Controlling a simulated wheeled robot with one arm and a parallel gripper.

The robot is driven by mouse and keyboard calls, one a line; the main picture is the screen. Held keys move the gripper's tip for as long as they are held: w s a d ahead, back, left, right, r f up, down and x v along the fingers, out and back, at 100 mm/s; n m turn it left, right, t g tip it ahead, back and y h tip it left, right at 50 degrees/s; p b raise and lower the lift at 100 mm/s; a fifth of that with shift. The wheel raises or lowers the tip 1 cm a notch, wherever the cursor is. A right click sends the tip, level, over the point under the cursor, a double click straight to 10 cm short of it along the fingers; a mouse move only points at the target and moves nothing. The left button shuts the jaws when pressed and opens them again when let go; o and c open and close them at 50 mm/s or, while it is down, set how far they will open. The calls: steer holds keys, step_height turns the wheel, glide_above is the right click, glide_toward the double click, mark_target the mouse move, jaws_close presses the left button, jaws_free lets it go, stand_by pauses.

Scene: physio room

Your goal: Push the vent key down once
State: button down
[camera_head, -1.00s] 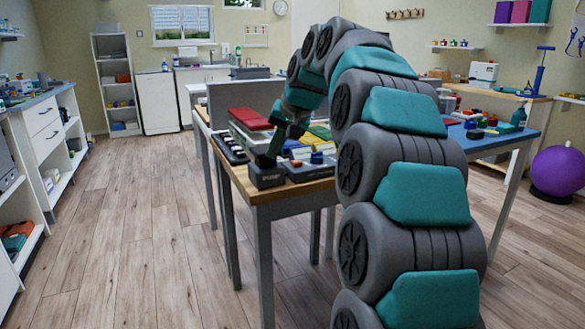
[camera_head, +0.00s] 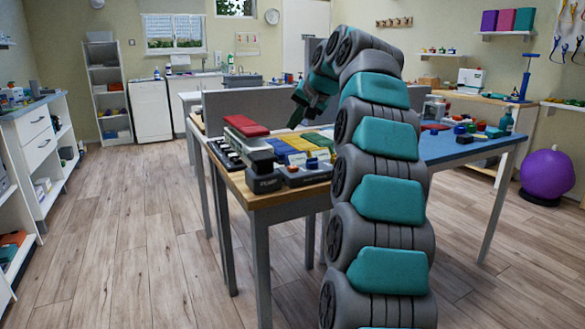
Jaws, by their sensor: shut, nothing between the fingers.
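My arm reaches over the wooden-topped table, and my gripper (camera_head: 296,119) hangs in the air above it, shut and empty, touching nothing that I can see. A dark box (camera_head: 264,180) with small light lettering stands at the table's near corner. Beside it is a dark unit (camera_head: 304,177) with small blue and pale parts on top. The vent key is too small to pick out, and I cannot tell which unit carries it.
A red pad (camera_head: 247,125) lies on a pale stack at the table's left. Yellow and green pads (camera_head: 298,143) lie behind the dark units. A grey divider (camera_head: 245,104) stands behind them. My arm hides part of the table. Floor to the left is clear.

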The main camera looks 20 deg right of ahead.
steer(key=b, duration=0.6)
glide_above(294, 168)
step_height(294, 168, down, 7)
steer(key=shift+r, duration=0.1)
steer(key=shift+f+b, duration=0.5)
steer(key=shift+f, duration=0.55)
stand_by(1.0)
steer(key=shift+f, duration=0.4)
steer(key=shift+f+b, duration=0.35)
steer(key=shift+f, duration=0.2)
stand_by(0.7)
steer(key=shift+r, duration=0.2)
steer(key=shift+r+p, duration=0.8)
